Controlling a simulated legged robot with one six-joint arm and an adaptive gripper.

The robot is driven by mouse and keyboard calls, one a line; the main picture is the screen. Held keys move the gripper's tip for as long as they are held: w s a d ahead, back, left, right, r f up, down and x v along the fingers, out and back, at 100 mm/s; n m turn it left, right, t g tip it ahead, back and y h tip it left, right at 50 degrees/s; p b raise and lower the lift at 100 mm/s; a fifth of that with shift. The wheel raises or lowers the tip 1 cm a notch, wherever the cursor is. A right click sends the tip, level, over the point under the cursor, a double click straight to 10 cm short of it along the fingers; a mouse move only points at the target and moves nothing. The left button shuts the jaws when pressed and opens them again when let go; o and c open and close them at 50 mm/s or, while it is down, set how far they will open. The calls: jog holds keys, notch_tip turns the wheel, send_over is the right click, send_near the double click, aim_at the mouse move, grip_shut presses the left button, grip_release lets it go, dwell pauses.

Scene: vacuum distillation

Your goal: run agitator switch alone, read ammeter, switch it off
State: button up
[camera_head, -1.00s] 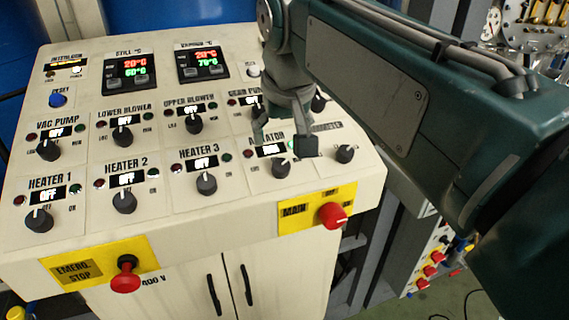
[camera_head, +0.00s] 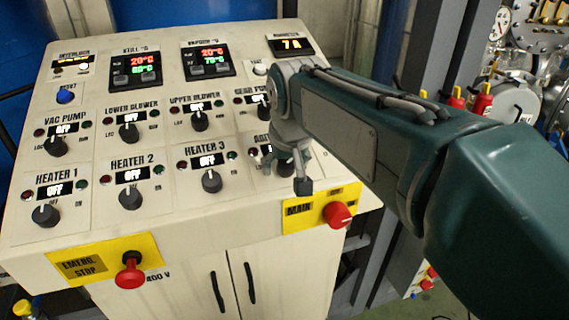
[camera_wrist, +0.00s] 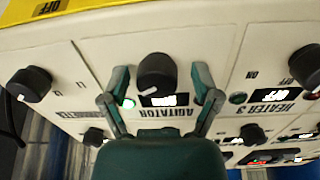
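My gripper (camera_head: 286,174) hangs over the agitator label and knob on the sloped panel and partly hides them in the head view. In the wrist view my gripper (camera_wrist: 160,92) is open, with one finger on each side of the black agitator knob (camera_wrist: 155,72). Gaps show between the knob and the fingers. The agitator display (camera_wrist: 165,100) is lit but too blurred to read. A green lamp (camera_wrist: 128,104) beside it glows. The ammeter (camera_head: 291,46) at the panel's top right reads 7 A.
The vac pump (camera_head: 57,147), lower blower, upper blower and heater knobs stand nearby, their displays reading OFF. The red main knob (camera_head: 338,214) is just below right of my gripper. The red emergency stop (camera_head: 130,272) is at lower left. My arm hides the panel's right side.

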jog(key=shift+d, duration=0.1)
jog(key=c, duration=0.8)
jog(key=shift+n, duration=0.3)
jog(key=n, duration=0.5)
jog(key=shift+s+f, duration=0.1)
jog(key=shift+f, duration=0.05)
jog(key=n, duration=0.6)
jog(key=o, duration=1.2)
jog(key=shift+c, duration=0.2)
